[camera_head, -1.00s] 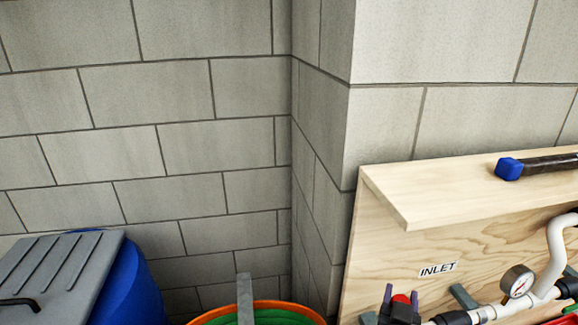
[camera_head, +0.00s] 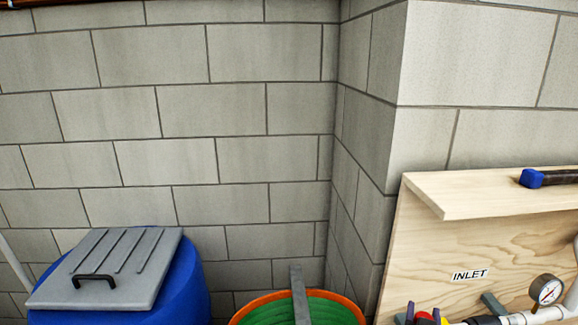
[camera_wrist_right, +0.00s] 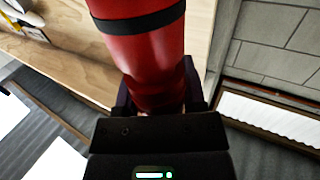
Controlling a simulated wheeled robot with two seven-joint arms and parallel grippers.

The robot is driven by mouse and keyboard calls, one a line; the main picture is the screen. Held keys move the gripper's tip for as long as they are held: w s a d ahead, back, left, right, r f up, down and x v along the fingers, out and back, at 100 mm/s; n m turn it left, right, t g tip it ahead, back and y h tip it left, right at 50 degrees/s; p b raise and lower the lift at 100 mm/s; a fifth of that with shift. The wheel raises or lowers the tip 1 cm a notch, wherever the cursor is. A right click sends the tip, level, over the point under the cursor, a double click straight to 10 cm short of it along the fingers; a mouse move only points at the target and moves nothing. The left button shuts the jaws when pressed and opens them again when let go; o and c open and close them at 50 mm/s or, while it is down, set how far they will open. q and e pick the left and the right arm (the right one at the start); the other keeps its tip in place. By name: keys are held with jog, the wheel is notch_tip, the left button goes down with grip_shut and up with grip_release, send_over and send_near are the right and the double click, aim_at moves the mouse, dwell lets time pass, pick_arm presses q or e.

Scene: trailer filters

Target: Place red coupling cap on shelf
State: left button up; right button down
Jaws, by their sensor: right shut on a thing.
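A red cylinder with a black band, which looks like the red coupling cap (camera_wrist_right: 148,55), fills the top middle of the right wrist view. My right gripper (camera_wrist_right: 157,92) is shut on it, with a dark finger on each side. In the head view only the tips of my right gripper (camera_head: 424,316) show at the bottom edge, with a bit of red between them, in front of the wooden panel and below the shelf. The wooden shelf (camera_head: 470,196) sticks out at the right, along the panel's top. My left gripper is not in view.
A black bar with a blue end (camera_head: 531,178) lies on the shelf's right part; its left part is bare. Below are an INLET label (camera_head: 470,274), a gauge (camera_head: 546,290) and white pipe. A blue barrel (camera_head: 190,290) and an orange-rimmed green tub (camera_head: 250,302) stand left.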

jog(key=w+d+r, duration=0.3)
jog(key=w+d, duration=0.3)
jog(key=d, duration=0.5)
jog(key=s+d+f+m+g+h, duration=0.4)
jog(key=s+d+m+g+h, duration=0.15)
jog(key=s+h, duration=0.2)
jog(key=s+a+r+n+t+y, duration=0.3)
jog(key=s+a+r+y, duration=0.15)
jog(key=a, duration=0.45)
jog(key=s+a+r+n+t+y, duration=0.25)
jog(key=s+a+n+y, duration=0.2)
jog(key=a, duration=0.55)
jog(key=s+a+r+n+t+y, duration=0.25)
jog(key=a+r+y, duration=0.3)
jog(key=a, duration=0.35)
pick_arm(q)
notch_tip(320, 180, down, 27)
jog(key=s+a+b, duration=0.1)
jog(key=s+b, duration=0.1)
jog(key=b, duration=2.5)
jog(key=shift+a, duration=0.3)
pick_arm(e)
notch_tip(320, 180, down, 29)
jog(key=shift+s+a+r+g, duration=0.2)
jog(key=shift+s+a+g, duration=0.1)
jog(key=shift+g, duration=0.15)
